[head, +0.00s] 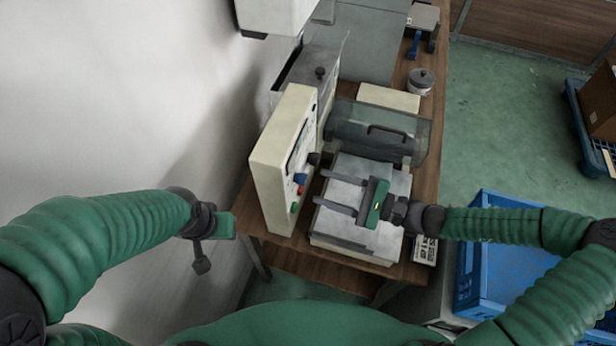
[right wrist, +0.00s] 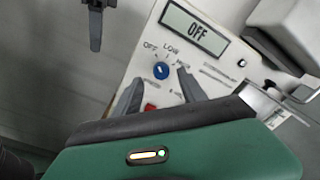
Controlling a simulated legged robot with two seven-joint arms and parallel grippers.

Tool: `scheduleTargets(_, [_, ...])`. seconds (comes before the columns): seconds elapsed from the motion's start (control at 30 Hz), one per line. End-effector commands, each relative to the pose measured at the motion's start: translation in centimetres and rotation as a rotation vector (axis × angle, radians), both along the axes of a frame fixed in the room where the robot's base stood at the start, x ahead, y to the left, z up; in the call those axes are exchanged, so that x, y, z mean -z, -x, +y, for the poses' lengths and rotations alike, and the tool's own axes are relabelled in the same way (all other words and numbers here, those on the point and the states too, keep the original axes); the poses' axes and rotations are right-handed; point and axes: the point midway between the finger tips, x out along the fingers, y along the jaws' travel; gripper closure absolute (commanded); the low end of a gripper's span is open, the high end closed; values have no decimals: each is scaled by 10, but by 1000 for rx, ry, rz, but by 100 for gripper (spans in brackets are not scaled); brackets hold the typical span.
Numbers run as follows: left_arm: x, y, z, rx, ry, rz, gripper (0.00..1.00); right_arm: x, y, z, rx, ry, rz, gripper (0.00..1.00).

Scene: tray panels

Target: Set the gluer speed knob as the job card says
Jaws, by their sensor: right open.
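The gluer's cream control panel (head: 270,170) stands upright at the left of the bench. The knob also shows in the head view (head: 300,178). My right gripper (head: 319,187) is open and points at the panel. Its fingers (right wrist: 159,76) lie either side of the knob in the picture; contact cannot be told. My left gripper (head: 212,228) hangs left of the panel, its opening unclear.
A red button (right wrist: 149,107) sits below the knob. A metal plate (head: 350,225) and a clear-covered roller (head: 372,135) lie right of the panel. A printed white card (head: 425,250), unreadable, is at the bench's right edge. A blue crate (head: 500,250) stands at right.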

Motion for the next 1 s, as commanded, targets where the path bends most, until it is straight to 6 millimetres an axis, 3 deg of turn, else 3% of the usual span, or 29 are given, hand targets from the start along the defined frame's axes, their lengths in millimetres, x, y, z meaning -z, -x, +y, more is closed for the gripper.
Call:
scheduleTargets(0.1, [-4, 0, 0, 0, 0, 0, 64, -1, -8, 25, -4, -2, 1, 51])
scheduleTargets(0.23, [-5, 0, 0, 0, 0, -1, 64, -1, -14, 42, -3, 0, -1, 51])
scheduleTargets(0.57, [-5, 0, 0, 0, 0, 0, 64, 1, -17, 48, 0, 3, 0, 51])
scheduleTargets(0.93, [-5, 0, 0, 0, 0, -1, 64, 1, -17, 48, -2, 3, 0, 100])
scheduleTargets(1.0, [-5, 0, 0, 0, 0, 0, 64, 1, -16, 48, -2, 3, -1, 100])
